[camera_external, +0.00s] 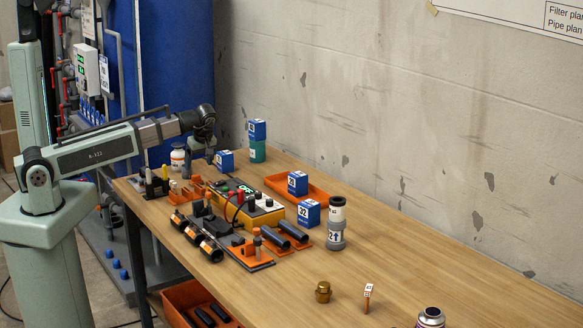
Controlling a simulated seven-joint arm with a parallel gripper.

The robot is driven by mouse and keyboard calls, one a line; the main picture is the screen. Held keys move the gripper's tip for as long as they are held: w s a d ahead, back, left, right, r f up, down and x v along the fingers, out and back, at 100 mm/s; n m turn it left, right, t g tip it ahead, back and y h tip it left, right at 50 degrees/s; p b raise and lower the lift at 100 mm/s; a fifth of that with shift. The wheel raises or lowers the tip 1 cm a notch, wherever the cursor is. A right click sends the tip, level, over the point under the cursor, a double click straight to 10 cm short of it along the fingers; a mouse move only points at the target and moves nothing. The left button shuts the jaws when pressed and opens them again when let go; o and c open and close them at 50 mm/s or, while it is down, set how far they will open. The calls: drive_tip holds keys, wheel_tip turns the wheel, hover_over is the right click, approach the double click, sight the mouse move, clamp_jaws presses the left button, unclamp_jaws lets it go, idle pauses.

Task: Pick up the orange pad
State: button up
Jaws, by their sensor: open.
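Several orange pieces lie on the wooden table, and I cannot tell for certain which one is the orange pad. Flat orange pieces (304,245) lie under two dark cylinders near the table's middle. A small orange piece (197,186) is at the left end, just in front of my gripper. My gripper (190,174) is at the far left end of the table, pointing down between a white jar and a blue box. Its fingers are small and partly hard to make out here; it is open and nothing shows held in it.
A yellow-black meter (262,216) with cables stands mid-table. An orange tray (318,198) with a blue box is behind it. A grey-white canister (337,222), a brass fitting (323,291) and a small tag (368,296) stand to the right. The right rear of the table is clear.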

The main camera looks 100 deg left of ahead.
sight(196, 176)
drive_tip(key=shift+x, duration=3.95)
drive_tip(key=shift+a, duration=0.1)
drive_tip(key=shift+c, duration=0.3)
drive_tip(key=c, duration=1.1)
